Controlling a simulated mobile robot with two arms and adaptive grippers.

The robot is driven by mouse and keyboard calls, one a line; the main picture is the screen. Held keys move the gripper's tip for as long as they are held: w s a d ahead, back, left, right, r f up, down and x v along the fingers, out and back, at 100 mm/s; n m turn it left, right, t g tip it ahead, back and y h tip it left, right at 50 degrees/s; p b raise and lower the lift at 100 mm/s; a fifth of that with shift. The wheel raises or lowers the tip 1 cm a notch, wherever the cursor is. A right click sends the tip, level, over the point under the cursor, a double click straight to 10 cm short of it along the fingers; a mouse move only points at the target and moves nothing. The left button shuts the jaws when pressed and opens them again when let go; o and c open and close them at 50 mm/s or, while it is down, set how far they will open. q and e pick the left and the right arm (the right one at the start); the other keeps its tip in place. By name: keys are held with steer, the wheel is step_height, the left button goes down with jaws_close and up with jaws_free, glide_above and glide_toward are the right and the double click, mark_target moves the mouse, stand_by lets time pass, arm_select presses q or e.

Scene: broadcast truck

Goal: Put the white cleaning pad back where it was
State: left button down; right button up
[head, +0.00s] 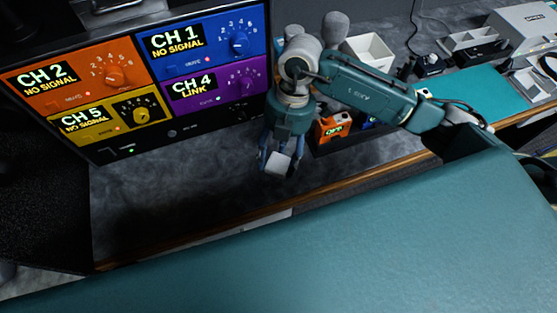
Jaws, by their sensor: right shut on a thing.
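The white cleaning pad (279,164) is a small pale block between the fingers of my right gripper (277,167). My right arm comes in from the right and the gripper points down, shut on the pad. The pad is over the dark grey counter, in front of the right end of the channel panel. I cannot tell whether the pad touches the counter. My left gripper is not in view.
The channel panel (138,78) with coloured sections and knobs stands behind the counter (170,190). An orange item (333,125) sits just right of my gripper. A white open box (370,50) is farther back. The counter left of my gripper is clear.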

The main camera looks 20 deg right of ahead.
mark_target(279, 160)
step_height(279, 160, down, 2)
steer(key=shift+f, duration=0.5)
steer(key=o, duration=0.9)
steer(key=shift+o, duration=0.2)
steer(key=shift+r, duration=0.15)
steer(key=b+v, duration=0.2)
steer(key=v, duration=1)
steer(key=shift+b, duration=0.4)
